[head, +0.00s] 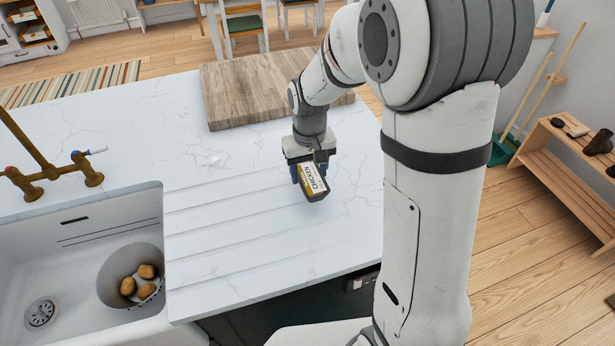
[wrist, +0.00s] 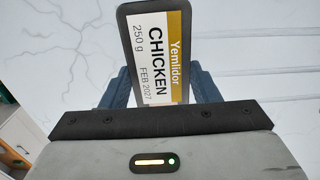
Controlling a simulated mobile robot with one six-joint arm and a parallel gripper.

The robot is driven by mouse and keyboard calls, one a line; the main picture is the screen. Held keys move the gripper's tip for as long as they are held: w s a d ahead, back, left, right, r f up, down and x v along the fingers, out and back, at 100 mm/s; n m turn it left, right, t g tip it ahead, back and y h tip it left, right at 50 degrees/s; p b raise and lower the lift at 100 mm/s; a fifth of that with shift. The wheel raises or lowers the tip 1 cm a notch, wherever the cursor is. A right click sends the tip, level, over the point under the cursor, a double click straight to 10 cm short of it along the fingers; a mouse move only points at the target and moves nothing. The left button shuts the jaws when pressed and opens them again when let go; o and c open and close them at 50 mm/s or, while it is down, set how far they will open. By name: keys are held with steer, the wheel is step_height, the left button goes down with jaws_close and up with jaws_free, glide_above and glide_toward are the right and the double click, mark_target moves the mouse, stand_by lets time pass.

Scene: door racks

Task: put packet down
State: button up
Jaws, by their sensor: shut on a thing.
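A dark packet (head: 313,182) with a white and gold label reading "CHICKEN" is held in my gripper (head: 305,172) over the white marble worktop (head: 230,240). The packet is tilted in the head view. In the wrist view the packet (wrist: 157,52) stands between the two blue fingers of my gripper (wrist: 160,88), its label facing the camera. The label also reads "Yemlidor", "250 g" and "FEB 2027". I cannot tell whether the packet's lower end touches the worktop.
A wooden board (head: 250,88) lies on the worktop behind my gripper. A white sink (head: 80,245) with a brass tap (head: 40,165) and a bowl of brown potatoes (head: 148,271) is at the left. The grooved worktop between sink and gripper is clear. A wooden rack (head: 570,170) stands at the far right.

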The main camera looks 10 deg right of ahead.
mark_target(310, 183)
steer(key=f, duration=0.5)
steer(key=shift+w+d+p, duration=0.2)
steer(key=shift+p, duration=0.1)
steer(key=shift+r, duration=0.1)
steer(key=shift+s, duration=0.1)
steer(key=shift+f, duration=0.2)
steer(key=o, duration=1.1)
steer(key=shift+o, duration=0.2)
steer(key=shift+r, duration=0.2)
